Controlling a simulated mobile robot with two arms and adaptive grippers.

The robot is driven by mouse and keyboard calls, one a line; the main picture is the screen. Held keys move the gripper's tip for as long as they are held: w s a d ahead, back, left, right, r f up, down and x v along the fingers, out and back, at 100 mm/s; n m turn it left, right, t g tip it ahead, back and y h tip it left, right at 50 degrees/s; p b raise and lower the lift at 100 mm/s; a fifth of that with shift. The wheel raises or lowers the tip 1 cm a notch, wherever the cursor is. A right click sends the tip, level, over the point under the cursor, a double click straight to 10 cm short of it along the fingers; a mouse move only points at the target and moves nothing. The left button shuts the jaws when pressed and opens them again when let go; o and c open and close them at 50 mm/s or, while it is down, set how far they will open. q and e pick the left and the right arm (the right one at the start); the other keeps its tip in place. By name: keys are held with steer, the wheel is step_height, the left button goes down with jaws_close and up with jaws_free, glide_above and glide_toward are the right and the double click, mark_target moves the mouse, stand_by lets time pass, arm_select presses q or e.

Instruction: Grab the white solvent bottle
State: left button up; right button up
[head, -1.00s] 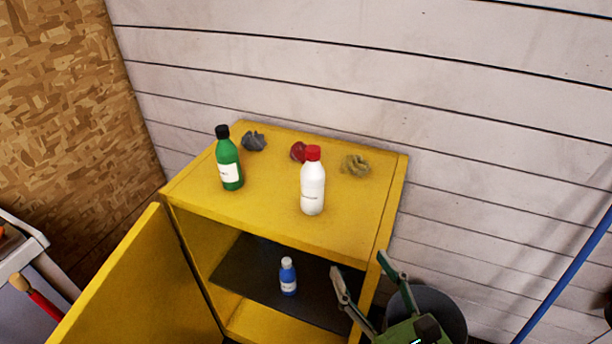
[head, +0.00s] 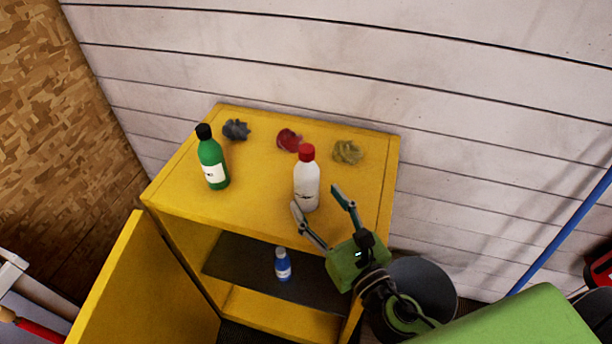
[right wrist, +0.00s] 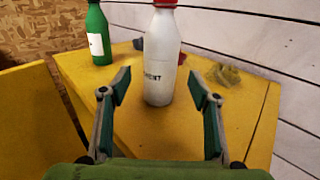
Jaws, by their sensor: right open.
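The white solvent bottle (head: 307,187) with a red cap stands upright on top of the yellow cabinet (head: 255,210). In the right wrist view the bottle (right wrist: 162,60) stands just beyond the fingertips, centred between them, with part of its label readable. My right gripper (head: 319,197) is open and empty at the cabinet's front right, close to the bottle. It also shows in the right wrist view (right wrist: 159,88), fingers spread on either side. My left gripper is not in view.
A green bottle (head: 212,160) stands left of the white one. Grey (head: 236,130), red (head: 288,140) and olive (head: 347,152) crumpled rags lie behind. A blue bottle (head: 283,266) stands on the shelf below. The cabinet door (head: 150,290) hangs open at left. A grey bin (head: 425,285) stands at right.

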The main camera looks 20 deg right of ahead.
mark_target(312, 194)
steer(key=w, duration=0.1)
steer(key=w+p, duration=0.1)
steer(key=w, duration=0.1)
steer(key=w+p, duration=0.1)
steer(key=w, duration=0.1)
steer(key=shift+w+a+r, duration=0.15)
steer(key=shift+a+r, duration=0.05)
steer(key=shift+a, duration=0.2)
steer(key=shift+w+f, duration=0.1)
steer(key=shift+w, duration=0.15)
steer(key=shift+s, duration=0.1)
steer(key=shift+c, duration=0.8)
steer(key=c, duration=1.1)
